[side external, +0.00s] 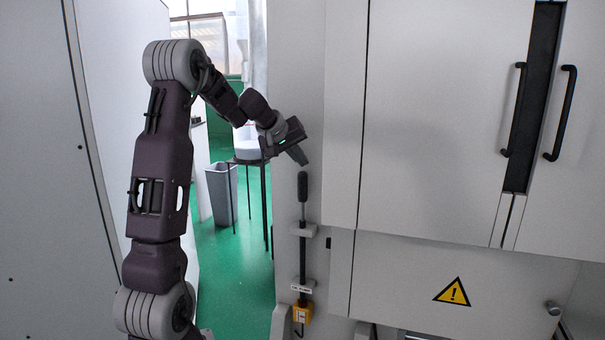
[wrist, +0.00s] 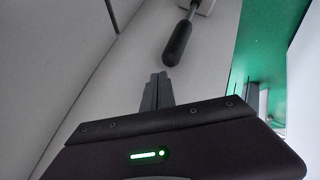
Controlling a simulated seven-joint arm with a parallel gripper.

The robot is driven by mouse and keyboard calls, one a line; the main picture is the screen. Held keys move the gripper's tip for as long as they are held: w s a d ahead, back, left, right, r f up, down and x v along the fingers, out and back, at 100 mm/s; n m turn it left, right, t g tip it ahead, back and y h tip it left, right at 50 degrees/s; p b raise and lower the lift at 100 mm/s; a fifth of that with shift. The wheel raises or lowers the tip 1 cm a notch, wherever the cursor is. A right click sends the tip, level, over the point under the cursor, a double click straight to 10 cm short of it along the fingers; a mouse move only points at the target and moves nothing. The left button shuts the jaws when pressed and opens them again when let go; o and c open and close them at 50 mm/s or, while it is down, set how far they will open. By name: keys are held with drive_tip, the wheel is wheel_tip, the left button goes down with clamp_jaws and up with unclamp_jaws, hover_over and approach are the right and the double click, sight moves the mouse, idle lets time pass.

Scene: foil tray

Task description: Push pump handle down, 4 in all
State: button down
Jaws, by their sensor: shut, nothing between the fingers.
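The pump handle (side external: 303,200) is a slim upright rod with a thick dark grip on top, held in brackets on the narrow light-grey panel beside the cabinet. A yellow block (side external: 302,312) and a small white label sit at its lower end. My gripper (side external: 303,160) is shut and empty, its fingertips just above the top of the grip, with a small gap visible. In the wrist view the shut fingers (wrist: 157,90) point towards the dark grip (wrist: 178,45), apart from it. The rod's lower part is out of that view.
Large grey cabinet doors (side external: 430,110) with black bar handles stand to the right, above a lower panel with a yellow warning sign (side external: 455,292). A grey bin (side external: 221,195) and a thin-legged stand are behind on the green floor (side external: 235,265).

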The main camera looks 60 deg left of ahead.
drive_tip(key=shift+f, duration=0.1)
idle(0.7)
drive_tip(key=shift+f, duration=0.3)
idle(0.4)
drive_tip(key=shift+r, duration=0.45)
drive_tip(key=shift+r, duration=2.5)
